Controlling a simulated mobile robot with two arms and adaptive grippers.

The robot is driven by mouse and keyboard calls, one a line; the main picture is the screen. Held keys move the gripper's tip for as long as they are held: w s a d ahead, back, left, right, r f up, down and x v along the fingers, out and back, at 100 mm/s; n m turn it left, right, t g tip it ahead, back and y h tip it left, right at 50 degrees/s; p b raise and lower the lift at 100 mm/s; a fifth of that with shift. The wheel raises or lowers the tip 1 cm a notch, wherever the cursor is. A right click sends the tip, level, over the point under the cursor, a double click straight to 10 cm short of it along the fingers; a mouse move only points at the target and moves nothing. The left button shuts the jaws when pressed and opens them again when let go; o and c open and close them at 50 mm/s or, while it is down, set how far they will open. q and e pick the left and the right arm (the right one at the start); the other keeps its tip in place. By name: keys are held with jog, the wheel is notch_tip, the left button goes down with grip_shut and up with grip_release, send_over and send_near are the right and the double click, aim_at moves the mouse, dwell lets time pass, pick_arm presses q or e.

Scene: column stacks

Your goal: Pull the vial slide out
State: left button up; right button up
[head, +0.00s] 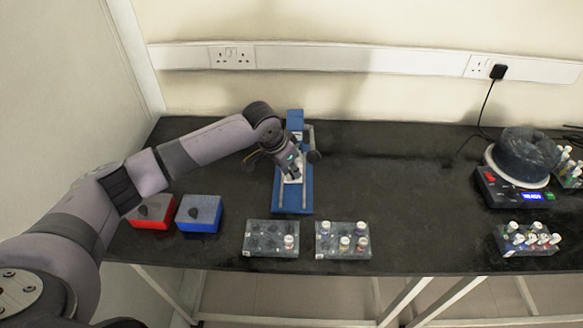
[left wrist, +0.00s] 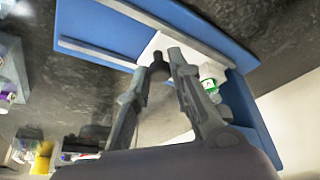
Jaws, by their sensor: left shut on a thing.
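The vial slide is a white carriage (head: 298,179) between two grey rails on a long blue base (head: 293,210). It shows in the left wrist view as a white block (left wrist: 152,45) on the blue base (left wrist: 95,25). My left gripper (head: 292,172) reaches down over the slide. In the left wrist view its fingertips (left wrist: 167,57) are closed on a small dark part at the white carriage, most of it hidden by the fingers. A small white piece with a green mark (left wrist: 209,78) shows behind the fingers. My right gripper is out of view.
Two clear racks (head: 271,239) (head: 343,240) stand at the front edge, with vials in them. A red box (head: 152,217) and a blue box (head: 199,217) lie left. A round device (head: 520,165) and another vial rack (head: 527,240) stand right. The middle-right bench is clear.

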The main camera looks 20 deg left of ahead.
pick_arm(q)
grip_shut()
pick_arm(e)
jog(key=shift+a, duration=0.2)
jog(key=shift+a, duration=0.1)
pick_arm(q)
jog(key=shift+s+r, duration=0.1)
jog(key=s+p, duration=0.2)
jog(key=s+d+p, duration=0.1)
jog(key=s+p, duration=0.2)
jog(key=s+d+p, duration=0.1)
jog(key=s+p, duration=0.1)
jog(key=shift+s+d, duration=0.25)
jog(key=shift+s, duration=0.1)
jog(key=shift+s+d+p, duration=0.1)
jog(key=shift+s+p, duration=0.15)
jog(key=shift+p, duration=0.05)
jog(key=shift+f, duration=0.2)
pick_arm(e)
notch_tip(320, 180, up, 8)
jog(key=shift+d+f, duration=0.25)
